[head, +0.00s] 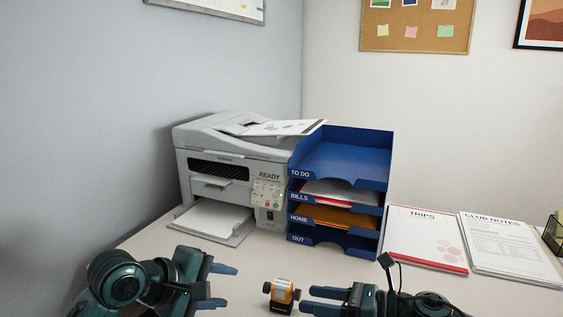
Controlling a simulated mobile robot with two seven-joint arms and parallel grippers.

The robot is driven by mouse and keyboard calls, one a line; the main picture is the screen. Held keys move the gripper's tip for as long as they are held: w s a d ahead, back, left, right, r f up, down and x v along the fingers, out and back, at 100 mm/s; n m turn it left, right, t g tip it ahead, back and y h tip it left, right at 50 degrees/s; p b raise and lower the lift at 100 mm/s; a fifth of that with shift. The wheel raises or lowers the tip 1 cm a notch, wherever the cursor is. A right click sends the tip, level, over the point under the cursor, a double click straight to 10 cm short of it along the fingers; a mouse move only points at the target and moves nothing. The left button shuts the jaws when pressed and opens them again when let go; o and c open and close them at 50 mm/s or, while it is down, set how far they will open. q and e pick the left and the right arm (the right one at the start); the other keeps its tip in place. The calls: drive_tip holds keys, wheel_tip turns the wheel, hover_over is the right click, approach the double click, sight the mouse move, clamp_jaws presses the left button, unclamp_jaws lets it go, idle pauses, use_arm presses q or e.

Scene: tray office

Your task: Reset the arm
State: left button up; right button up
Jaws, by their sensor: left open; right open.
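My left gripper (224,287) is over the front left of the desk, its two blue fingers apart and nothing between them. My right gripper (309,299) is at the front middle, its fingers pointing left, apart and with nothing seen between them. A small orange and black object (281,295) stands on the desk just left of the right gripper's fingertips. I cannot tell whether they touch. Both arms come in from the bottom of the head view and their lower parts are cut off.
A printer (228,170) with paper in its tray stands at the back left. A blue tray stack (340,185), labelled TO DO, BILLS, HOME and OUT, stands beside it. TRIPS papers (425,236) and CLUB NOTES papers (508,246) lie at right. A dark mesh holder (553,234) is at the right edge.

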drive_tip(key=s+a+r+m+t+h+p, duration=0.1)
drive_tip(key=s+r+m+t+h+p, duration=0.25)
drive_tip(key=m, duration=0.85)
drive_tip(key=s+a+r+m+t+h+p, duration=0.15)
drive_tip(key=m+t+p, duration=0.45)
drive_tip(key=m, duration=0.6)
use_arm(q)
drive_tip(key=s+a+f+m+t+y+p, duration=0.1)
drive_tip(key=s+f+m+y+p, duration=0.1)
drive_tip(key=s+m+p, duration=0.2)
drive_tip(key=s+a+f+m+t+y+p, duration=0.2)
drive_tip(key=s+m, duration=0.8)
drive_tip(key=s, duration=0.5)
drive_tip(key=f+p, duration=0.1)
drive_tip(key=p, duration=0.1)
drive_tip(key=shift+s+p, duration=0.35)
drive_tip(key=shift+p, duration=0.05)
use_arm(e)
drive_tip(key=s+d+f+m+g+h, duration=0.2)
drive_tip(key=s+d+f+m+h, duration=0.1)
drive_tip(key=s+d+m, duration=0.2)
drive_tip(key=s+d+f+m+g+h, duration=0.2)
drive_tip(key=s+d+f+m+h, duration=0.1)
drive_tip(key=s+m, duration=0.6)
drive_tip(key=d+m+h, duration=0.1)
drive_tip(key=m, duration=0.3)
drive_tip(key=shift+s+d+f+m, duration=0.3)
drive_tip(key=shift+s+d+f, duration=0.05)
drive_tip(key=shift+s, duration=0.05)
